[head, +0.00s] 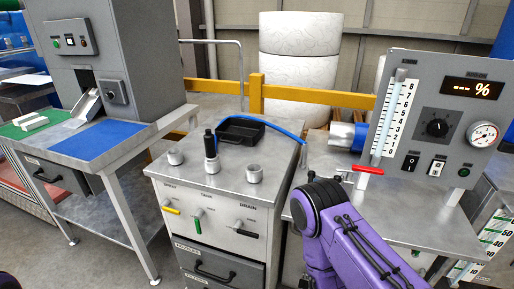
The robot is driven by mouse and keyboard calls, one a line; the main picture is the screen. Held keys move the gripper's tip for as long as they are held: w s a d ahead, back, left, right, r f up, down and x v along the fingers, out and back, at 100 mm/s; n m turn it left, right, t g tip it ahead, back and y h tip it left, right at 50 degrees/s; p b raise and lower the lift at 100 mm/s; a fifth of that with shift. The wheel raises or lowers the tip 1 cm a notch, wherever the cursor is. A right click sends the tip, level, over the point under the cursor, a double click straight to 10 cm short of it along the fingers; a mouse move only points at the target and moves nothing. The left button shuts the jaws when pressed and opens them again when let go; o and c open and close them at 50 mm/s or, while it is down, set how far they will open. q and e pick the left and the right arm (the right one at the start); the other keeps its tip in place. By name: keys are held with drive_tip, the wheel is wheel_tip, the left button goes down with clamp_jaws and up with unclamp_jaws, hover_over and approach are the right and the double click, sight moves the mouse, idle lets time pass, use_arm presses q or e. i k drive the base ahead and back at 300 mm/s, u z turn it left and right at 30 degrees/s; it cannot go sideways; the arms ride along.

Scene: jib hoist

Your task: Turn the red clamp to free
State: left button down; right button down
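The red clamp (368,170) is a small red bar lying almost level at the foot of the clear upright tube (388,118), in front of the grey gauge panel. A thin metal piece runs left from it. Whether it is set to free cannot be read at this size. My purple right arm rises from the lower right, and its bent joint stands left of and below the clamp, apart from it in the picture. Neither gripper shows.
The grey panel (428,80) carries a display, knob, switches and dial. Left of it stands a steel cabinet (278,165) with a black tray (240,130), a dark-topped bottle (211,150) and a blue hose (283,132). A bench with a blue mat (98,141) is further left.

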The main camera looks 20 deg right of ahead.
sight(368, 170)
drive_tip(key=z, duration=1.1)
drive_tip(key=k, duration=0.25)
drive_tip(key=z, duration=0.85)
